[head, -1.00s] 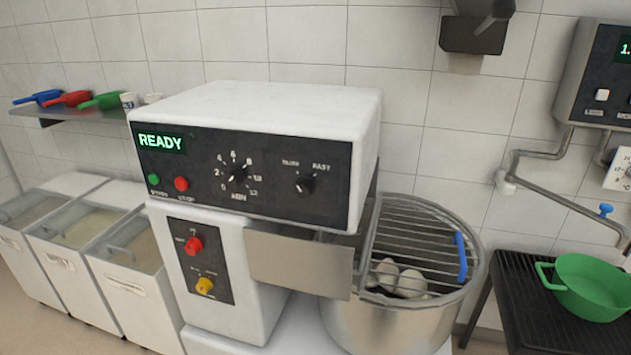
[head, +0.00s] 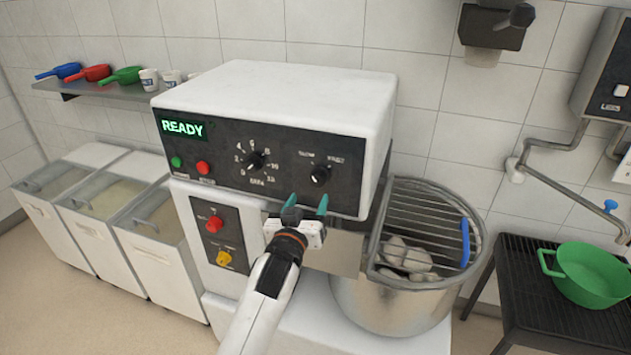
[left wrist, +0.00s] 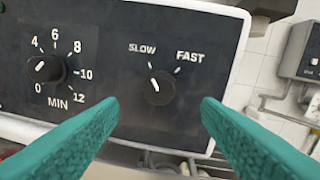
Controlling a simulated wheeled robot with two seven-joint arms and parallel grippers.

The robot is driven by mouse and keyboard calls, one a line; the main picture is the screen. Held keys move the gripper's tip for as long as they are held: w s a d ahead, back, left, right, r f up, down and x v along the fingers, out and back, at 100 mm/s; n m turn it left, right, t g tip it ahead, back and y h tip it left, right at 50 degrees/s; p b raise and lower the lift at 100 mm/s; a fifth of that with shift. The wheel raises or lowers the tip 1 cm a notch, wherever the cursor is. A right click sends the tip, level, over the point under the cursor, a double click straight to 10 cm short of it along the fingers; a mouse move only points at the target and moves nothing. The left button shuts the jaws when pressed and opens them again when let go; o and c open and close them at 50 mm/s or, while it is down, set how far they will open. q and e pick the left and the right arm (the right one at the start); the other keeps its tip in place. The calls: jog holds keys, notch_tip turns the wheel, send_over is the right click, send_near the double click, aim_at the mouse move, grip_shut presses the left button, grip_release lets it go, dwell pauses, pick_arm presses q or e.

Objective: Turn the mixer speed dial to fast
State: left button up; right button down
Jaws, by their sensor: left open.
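The mixer (head: 280,95) has a dark control panel on its front. Its speed dial (head: 320,175) is a black knob at the panel's right, under SLOW and FAST. In the left wrist view the speed dial (left wrist: 158,88) has its white pointer line tilted up-left, toward the SLOW mark. My left gripper (head: 306,208) is in front of the panel, a little below the dial. Its teal fingers (left wrist: 160,108) are open and empty, one on each side of the dial in the wrist view and apart from it. My right gripper is out of view.
A timer dial (head: 254,160) sits left of the speed dial, with green and red buttons (head: 203,168) further left. Below are a red knob (head: 215,223) and a yellow knob (head: 224,258). The bowl (head: 395,302) with its wire guard (head: 425,215) stands right.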

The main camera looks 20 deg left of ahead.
aim_at(317, 182)
pick_arm(q)
jog(key=w+p, duration=0.1)
jog(key=w, duration=0.6)
jog(key=shift+w+a, duration=0.15)
jog(key=shift+w, duration=0.05)
jog(key=shift+c, duration=0.6)
jog(key=c, duration=0.9)
